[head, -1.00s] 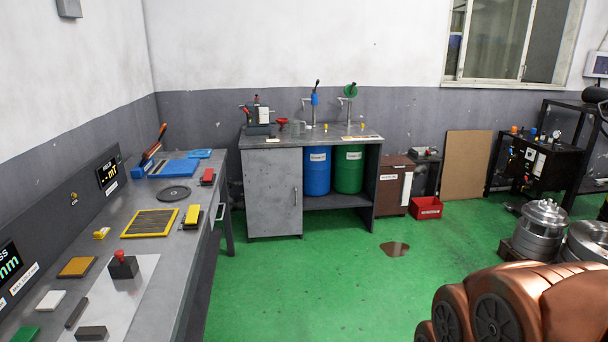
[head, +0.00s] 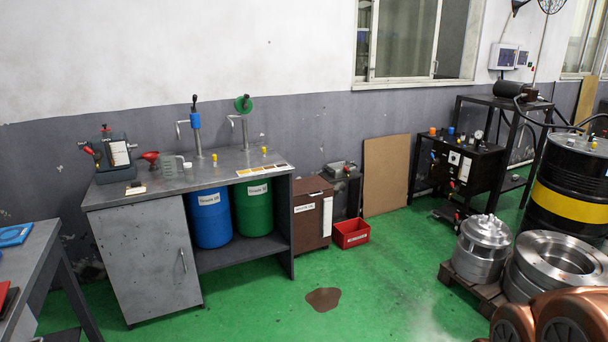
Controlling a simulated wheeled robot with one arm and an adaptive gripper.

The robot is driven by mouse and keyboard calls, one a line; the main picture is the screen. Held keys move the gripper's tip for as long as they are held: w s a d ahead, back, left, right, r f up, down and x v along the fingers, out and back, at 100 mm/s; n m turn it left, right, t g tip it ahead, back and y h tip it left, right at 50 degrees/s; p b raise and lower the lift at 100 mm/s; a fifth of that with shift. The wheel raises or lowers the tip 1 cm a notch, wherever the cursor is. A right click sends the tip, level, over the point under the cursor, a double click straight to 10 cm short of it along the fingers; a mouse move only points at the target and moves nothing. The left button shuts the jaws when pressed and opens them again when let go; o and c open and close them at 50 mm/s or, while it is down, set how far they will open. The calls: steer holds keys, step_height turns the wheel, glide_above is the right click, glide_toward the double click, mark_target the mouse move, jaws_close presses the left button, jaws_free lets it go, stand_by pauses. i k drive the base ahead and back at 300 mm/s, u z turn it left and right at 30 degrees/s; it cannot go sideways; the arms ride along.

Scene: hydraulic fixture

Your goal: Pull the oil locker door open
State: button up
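The oil bench has a grey metal locker door (head: 148,262) at its left front, and the door is shut. A slim vertical handle (head: 183,260) sits near the door's right edge. To the right of the door, a blue drum (head: 210,222) and a green drum (head: 252,210) stand in the open bay under the bench top. A copper-coloured part of my own body shows at the bottom right. My gripper is not in view.
A dark oil puddle (head: 323,299) lies on the green floor in front of the bench. A grey worktable (head: 30,262) stands at the left. A brown cabinet (head: 313,212) and a red bin (head: 351,233) are right of the bench.

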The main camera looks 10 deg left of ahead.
mark_target(144, 247)
steer(key=u, duration=0.2)
steer(key=i, duration=1.7)
steer(key=u, duration=1.75)
steer(key=i, duration=1)
steer(key=u, duration=0.95)
